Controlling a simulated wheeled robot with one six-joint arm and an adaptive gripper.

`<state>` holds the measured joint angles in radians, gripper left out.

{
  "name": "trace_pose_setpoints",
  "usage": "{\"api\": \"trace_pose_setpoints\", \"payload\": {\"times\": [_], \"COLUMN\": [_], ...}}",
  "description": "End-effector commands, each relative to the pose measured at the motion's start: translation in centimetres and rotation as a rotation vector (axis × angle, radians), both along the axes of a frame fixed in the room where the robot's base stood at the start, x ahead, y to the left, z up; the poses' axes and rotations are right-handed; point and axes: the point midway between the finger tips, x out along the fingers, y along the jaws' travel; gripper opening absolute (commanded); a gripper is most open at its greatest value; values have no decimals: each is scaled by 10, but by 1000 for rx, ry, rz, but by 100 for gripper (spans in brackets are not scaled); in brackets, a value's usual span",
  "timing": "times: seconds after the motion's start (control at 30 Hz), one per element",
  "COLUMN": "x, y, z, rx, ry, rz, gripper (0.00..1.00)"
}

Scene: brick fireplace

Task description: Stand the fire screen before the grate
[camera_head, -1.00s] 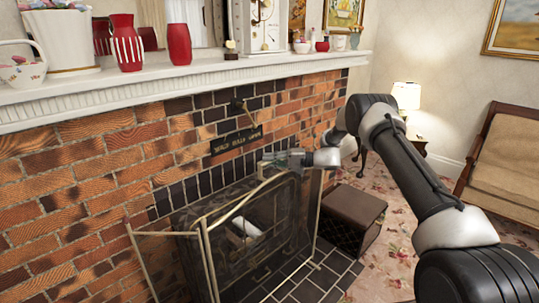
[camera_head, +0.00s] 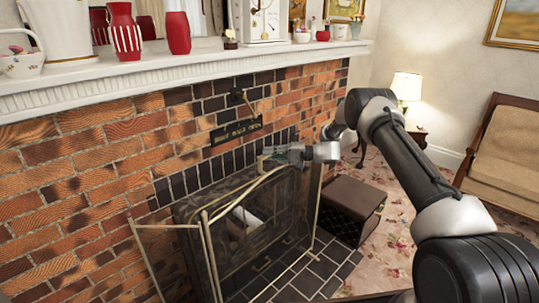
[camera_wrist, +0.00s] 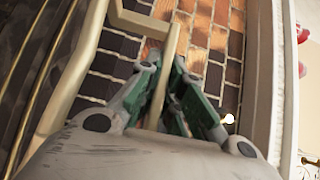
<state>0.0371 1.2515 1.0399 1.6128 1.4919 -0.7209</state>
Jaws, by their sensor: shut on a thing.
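The fire screen (camera_head: 202,216) has thin brass-coloured frames and see-through dark mesh, with panels angled to each other. It looks upright in front of the fireplace opening, its lower edge partly out of view. I cannot tell whether it touches the hearth. The dark grate (camera_head: 262,262) and pale logs (camera_head: 246,218) show through the mesh. My gripper (camera_head: 275,154) is at the top of the screen, close to the brick wall. In the wrist view, my gripper (camera_wrist: 163,92) is shut on a brass bar of the screen (camera_wrist: 172,45), with the frame running along the left.
A brown box-like stool (camera_head: 352,205) stands on the floor right of the hearth. The white mantel (camera_head: 200,66) carries vases and a clock above. Dark hearth tiles (camera_head: 318,272) lie in front. A lamp (camera_head: 406,88) and armchair (camera_head: 510,165) are at the right.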

Motion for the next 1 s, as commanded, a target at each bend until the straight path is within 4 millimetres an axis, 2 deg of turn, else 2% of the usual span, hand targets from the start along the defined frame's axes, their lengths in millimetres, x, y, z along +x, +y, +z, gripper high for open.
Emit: {"api": "trace_pose_setpoints", "payload": {"times": [1.0], "x": [1], "y": [0], "z": [-8], "rx": [3], "ry": [-5], "rz": [0], "gripper": [0]}}
